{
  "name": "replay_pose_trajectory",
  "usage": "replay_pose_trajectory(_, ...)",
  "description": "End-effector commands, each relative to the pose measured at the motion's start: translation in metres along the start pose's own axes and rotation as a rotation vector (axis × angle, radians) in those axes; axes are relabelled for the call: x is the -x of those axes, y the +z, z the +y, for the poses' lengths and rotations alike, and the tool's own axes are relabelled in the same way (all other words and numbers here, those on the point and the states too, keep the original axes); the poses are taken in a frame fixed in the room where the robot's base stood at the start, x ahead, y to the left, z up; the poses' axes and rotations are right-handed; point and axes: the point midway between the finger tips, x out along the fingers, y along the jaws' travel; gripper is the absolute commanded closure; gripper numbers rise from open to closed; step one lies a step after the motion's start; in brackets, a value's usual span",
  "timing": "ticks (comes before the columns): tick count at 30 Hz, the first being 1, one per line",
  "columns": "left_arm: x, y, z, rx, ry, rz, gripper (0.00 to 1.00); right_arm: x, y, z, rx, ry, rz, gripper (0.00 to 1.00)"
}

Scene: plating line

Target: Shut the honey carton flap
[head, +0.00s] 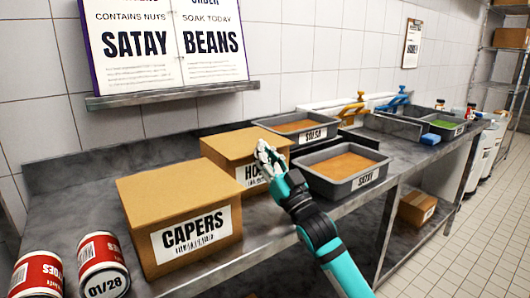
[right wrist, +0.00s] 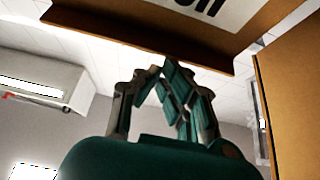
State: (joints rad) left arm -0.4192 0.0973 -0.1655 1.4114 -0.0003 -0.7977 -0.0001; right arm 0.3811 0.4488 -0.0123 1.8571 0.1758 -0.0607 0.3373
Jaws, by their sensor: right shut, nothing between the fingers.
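The honey carton (head: 225,148) is a brown box in the middle of the bench, behind and right of the capers carton. Its label, reading "HO", is partly hidden by my right gripper (head: 264,149). Its top looks covered in the head view; I cannot tell whether the flap lies fully flat. My right gripper is shut and empty at the carton's front right, close to the top edge; contact is unclear. In the right wrist view its fingertips (right wrist: 160,68) meet below a brown cardboard panel (right wrist: 140,30) with part of a label. My left gripper is out of view.
The capers carton (head: 150,205) stands at front left, beside red-labelled cans (head: 103,263). Grey trays marked salsa (head: 325,138) and satay (head: 379,181) stand to the right. A sign ledge (head: 170,95) runs along the wall above. The floor aisle at right is clear.

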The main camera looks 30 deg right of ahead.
Motion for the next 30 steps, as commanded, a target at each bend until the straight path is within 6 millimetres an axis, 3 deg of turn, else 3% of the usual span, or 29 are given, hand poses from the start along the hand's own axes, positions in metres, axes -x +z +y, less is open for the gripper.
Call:
replay_pose_trajectory(7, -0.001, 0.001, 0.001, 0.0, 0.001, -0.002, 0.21, 0.017, 0.003, -0.001, -0.001, 0.0, -0.009, 1.0)
replay_pose_trajectory(21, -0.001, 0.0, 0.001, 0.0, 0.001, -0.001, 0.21, 0.098, -0.053, 0.0, 0.001, 0.0, -0.005, 1.0)
replay_pose_trajectory(30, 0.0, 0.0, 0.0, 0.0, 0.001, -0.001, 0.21, 0.114, -0.066, 0.0, 0.0, 0.0, -0.001, 1.0)
